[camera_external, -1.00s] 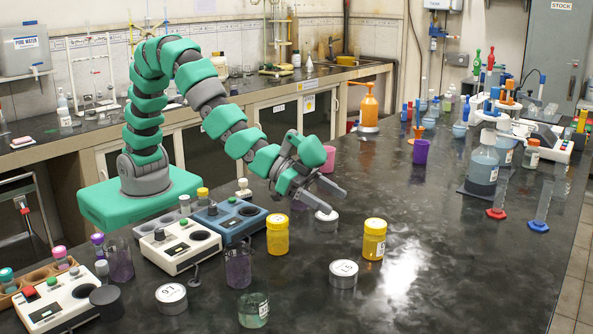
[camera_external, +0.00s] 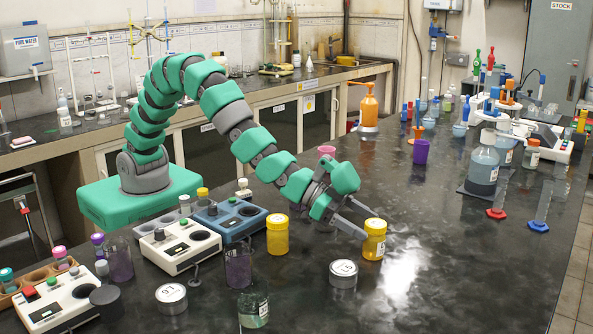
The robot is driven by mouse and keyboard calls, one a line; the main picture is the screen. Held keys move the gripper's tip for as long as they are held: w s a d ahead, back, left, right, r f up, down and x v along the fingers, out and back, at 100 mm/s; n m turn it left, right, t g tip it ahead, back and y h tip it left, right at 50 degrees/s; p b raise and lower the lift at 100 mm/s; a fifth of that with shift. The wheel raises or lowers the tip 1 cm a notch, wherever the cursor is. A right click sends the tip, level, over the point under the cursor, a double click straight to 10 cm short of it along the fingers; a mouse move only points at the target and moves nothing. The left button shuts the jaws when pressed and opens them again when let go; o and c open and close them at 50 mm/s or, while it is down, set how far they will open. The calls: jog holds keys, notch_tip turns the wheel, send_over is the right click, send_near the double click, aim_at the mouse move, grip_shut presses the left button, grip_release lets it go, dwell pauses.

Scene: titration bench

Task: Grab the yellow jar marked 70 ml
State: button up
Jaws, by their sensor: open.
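Two yellow jars with pale labels stand upright on the dark bench. One yellow jar (camera_external: 374,240) is at the right, and the other yellow jar (camera_external: 277,236) is at the left, beside the blue instrument. The label writing is too small to read, so I cannot tell which is marked 70 ml. My gripper (camera_external: 368,224) is open, with its fingers reaching toward the right jar. The fingertips are at or very near its upper left side and cap. I cannot tell whether they touch it.
A silver lidded tin (camera_external: 343,275) stands in front of the right jar. A glass beaker (camera_external: 238,266) is in front of the left jar. A blue instrument (camera_external: 229,222) and a white instrument (camera_external: 181,247) stand at left. The bench behind the right jar is clear.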

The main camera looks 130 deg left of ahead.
aim_at(384, 230)
jog(key=shift+a+x, duration=0.15)
jog(key=shift+x, duration=1.05)
jog(key=shift+a+x, duration=0.15)
jog(key=shift+x, duration=1.05)
jog(key=shift+w+r, duration=0.1)
jog(key=shift+w, duration=0.25)
jog(key=c, duration=1.1)
